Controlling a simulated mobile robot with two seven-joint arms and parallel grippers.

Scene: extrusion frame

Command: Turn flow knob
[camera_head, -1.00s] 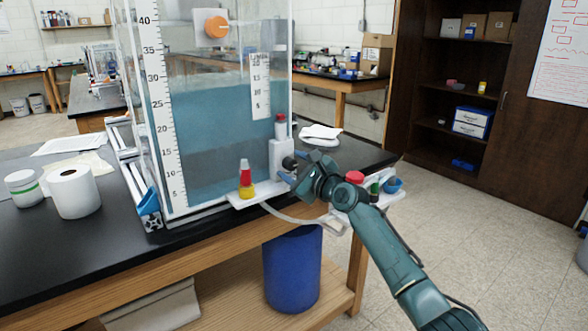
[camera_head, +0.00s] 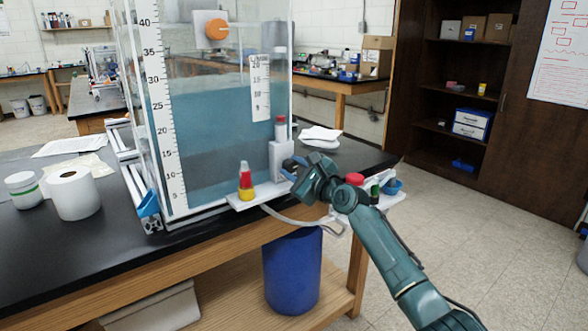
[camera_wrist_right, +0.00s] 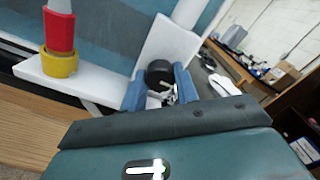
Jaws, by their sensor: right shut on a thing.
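A black knob (camera_wrist_right: 158,73) sits on the front of a white block (camera_wrist_right: 168,45) beside the clear water tank. The white block also shows in the head view (camera_head: 282,158). My right gripper (camera_head: 293,168) is at this block, and its blue fingers stand on either side of the knob in the wrist view (camera_wrist_right: 160,88). It is shut on the knob. In the head view the gripper mostly hides the knob. A round orange knob (camera_head: 216,29) is high on the tank (camera_head: 215,135), away from the gripper. My left gripper is not in view.
A red-and-yellow cone piece (camera_head: 246,182) stands on the white shelf (camera_head: 262,193) left of the gripper. A pale hose (camera_head: 290,219) hangs below. A red-topped item (camera_head: 354,178) and a blue bowl (camera_head: 392,186) are close to my right arm. A blue bin (camera_head: 291,275) stands under the table.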

